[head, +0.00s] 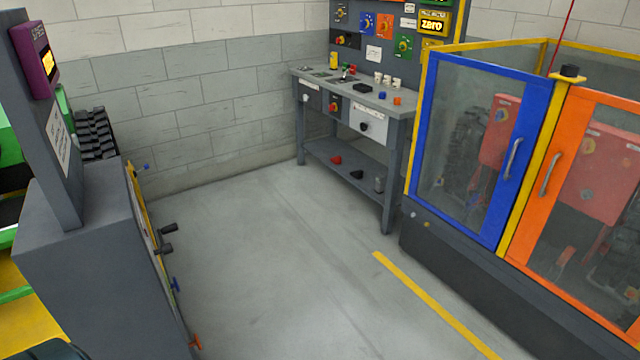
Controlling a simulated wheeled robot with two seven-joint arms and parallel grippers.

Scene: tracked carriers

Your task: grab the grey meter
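I cannot single out the grey meter with certainty. A small grey upright object (379,184) stands at the right end of the workbench's lower shelf; it is too small to tell what it is. Small dark and grey flat items (322,74) lie on the bench top, also too small to name. The grey workbench (385,104) stands against the far wall, well away from me. Neither of my grippers shows in the head view.
A fenced cell with a blue-framed door (432,150) and an orange-framed door (562,175) stands at right. A grey cabinet (75,270) with protruding handles stands at left, with a purple display unit (38,55) above. The floor (265,255) between is clear, with a yellow line.

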